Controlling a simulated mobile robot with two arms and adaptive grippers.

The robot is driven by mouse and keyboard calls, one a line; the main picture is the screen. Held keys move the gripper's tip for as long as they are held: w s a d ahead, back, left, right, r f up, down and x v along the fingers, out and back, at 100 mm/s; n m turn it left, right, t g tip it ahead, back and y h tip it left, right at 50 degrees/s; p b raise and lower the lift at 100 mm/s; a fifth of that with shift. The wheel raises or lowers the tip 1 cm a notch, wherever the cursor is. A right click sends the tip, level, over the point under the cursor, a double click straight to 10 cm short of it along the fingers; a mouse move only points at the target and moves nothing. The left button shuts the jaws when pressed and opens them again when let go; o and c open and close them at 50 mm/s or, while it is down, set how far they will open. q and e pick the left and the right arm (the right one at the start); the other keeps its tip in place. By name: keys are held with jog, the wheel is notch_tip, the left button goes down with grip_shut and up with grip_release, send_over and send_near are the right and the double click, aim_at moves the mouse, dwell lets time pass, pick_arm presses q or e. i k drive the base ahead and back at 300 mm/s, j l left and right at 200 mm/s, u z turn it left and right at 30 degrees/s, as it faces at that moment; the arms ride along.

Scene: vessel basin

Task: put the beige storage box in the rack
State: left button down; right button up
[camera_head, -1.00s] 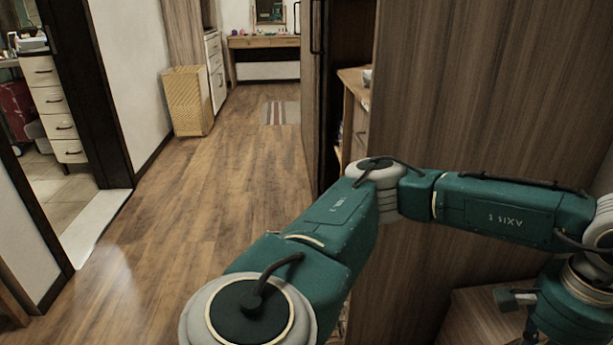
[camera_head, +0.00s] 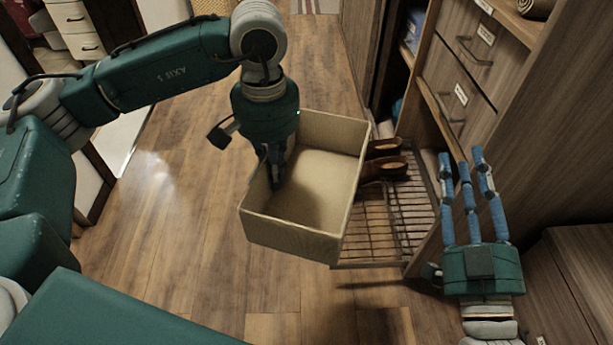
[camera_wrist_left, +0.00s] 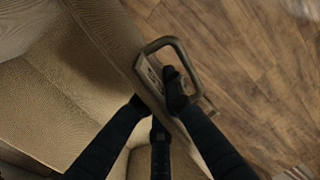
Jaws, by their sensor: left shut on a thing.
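The beige storage box (camera_head: 292,236) is open-topped, looks empty, and hangs roughly level in the middle of the head view. My left gripper (camera_head: 275,172) is shut on its left wall. In the left wrist view the dark fingers (camera_wrist_left: 158,108) close around the handle on the rim of the box (camera_wrist_left: 70,90). The wire rack (camera_head: 408,212) pulls out low from the cabinet, right of the box. The box overlaps its left part in the picture; whether they touch I cannot tell. My right gripper (camera_head: 465,185) is open and empty right of the rack, fingers extended.
Brown shoes (camera_head: 385,165) sit at the back of the rack. Cabinet drawers (camera_head: 465,55) and a wooden side panel stand to the right. A woven basket (camera_head: 210,6) is far back. The wooden floor (camera_head: 175,235) is free to the left and in front.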

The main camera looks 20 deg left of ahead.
aim_at(367, 222)
jog(key=i+j+u, duration=0.1)
jog(key=j+u, duration=0.25)
jog(key=i+j+u, duration=0.1)
jog(key=u, duration=0.25)
jog(key=i+j+z, duration=0.15)
jog(key=z, duration=0.25)
jog(key=i+j+z, duration=0.15)
jog(key=z, duration=0.3)
jog(key=i+j, duration=0.05)
